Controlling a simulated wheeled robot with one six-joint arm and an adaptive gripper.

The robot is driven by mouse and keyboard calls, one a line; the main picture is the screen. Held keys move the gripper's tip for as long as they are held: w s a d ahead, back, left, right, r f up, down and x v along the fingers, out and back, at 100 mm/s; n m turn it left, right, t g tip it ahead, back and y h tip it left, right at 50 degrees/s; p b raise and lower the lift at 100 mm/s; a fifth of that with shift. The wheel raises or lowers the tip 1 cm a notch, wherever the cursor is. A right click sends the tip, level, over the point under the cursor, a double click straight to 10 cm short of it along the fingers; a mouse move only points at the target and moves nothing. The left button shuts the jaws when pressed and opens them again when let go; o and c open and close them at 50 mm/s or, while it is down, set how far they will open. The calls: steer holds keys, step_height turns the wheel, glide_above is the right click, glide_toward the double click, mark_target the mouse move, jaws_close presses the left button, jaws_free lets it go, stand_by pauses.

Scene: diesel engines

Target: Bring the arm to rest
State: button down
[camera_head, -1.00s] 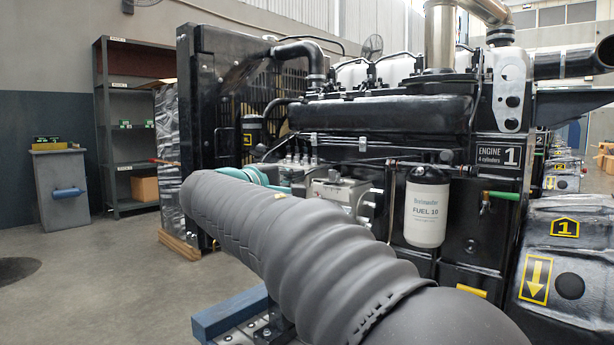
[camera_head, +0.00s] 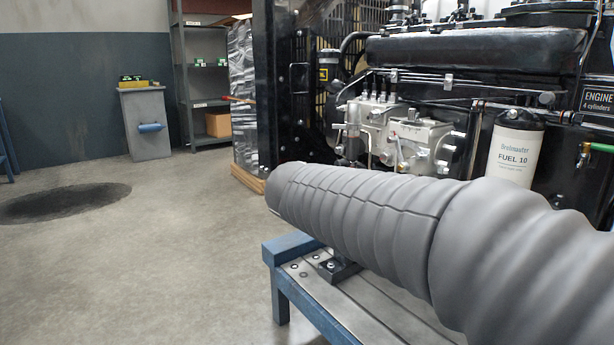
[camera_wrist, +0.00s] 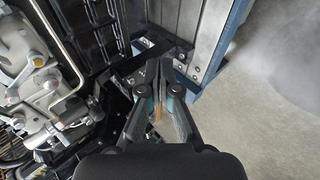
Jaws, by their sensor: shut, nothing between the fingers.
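My arm, in its grey ribbed sleeve (camera_head: 400,225), reaches across the lower right of the head view in front of the engine. My gripper is hidden in that view. In the wrist view, my gripper (camera_wrist: 158,70) is shut and empty. Its fingers point toward the blue-edged bench (camera_wrist: 205,40) and dark parts beside the engine. I cannot tell how far the fingertips are from them.
The engine (camera_head: 460,55) with its white fuel filter (camera_head: 515,150) and pump (camera_head: 415,140) stands close behind the arm. A blue-framed bench (camera_head: 290,246) is below the arm. Shelves (camera_head: 205,75) and a grey cabinet (camera_head: 148,125) stand behind.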

steer(key=s+d+f+m+y+p, duration=0.1)
steer(key=s+d+m+y+p, duration=0.1)
steer(key=s, duration=0.6)
steer(key=s+d+f+m+g+y+p, duration=0.1)
steer(key=s+d+f+m+y+p, duration=0.1)
steer(key=s+m, duration=0.2)
steer(key=s+d+f+m+y+p, duration=0.1)
steer(key=s+d+f+m+y, duration=0.1)
steer(key=s, duration=0.9)
steer(key=shift+s+d+m+g+p, duration=0.3)
steer(key=shift+d+m+g+p, duration=0.1)
steer(key=shift+f, duration=0.1)
